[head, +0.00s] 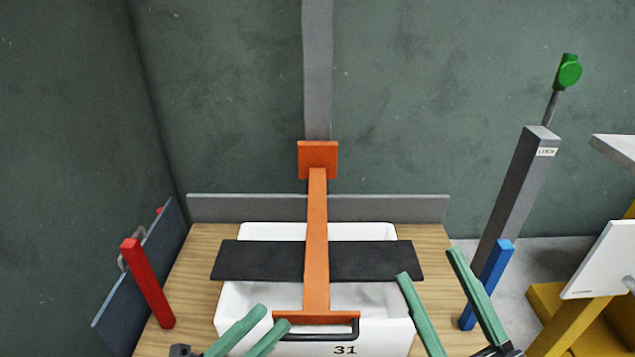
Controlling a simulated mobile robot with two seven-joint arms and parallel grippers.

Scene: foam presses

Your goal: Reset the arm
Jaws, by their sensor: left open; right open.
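The orange press arm (317,240) runs from an orange block (318,152) on a grey column forward over a black plate (270,261). It ends in a crossbar with a black handle (357,331) at the front. The black plate lies across a white bin (245,300) marked 31. My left gripper (272,318) is open, its green fingers just left of and close to the handle; contact cannot be told. My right gripper (429,265) is open and empty at the plate's right end, fingers wide apart. I see nothing held.
A red post (147,282) stands at the wooden table's left and a blue post (487,284) at its right, beside my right gripper. Right of them is a grey pillar (515,190) labelled LOCK with a green-knobbed lever (568,72). A white panel (600,260) on yellow framing stands far right.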

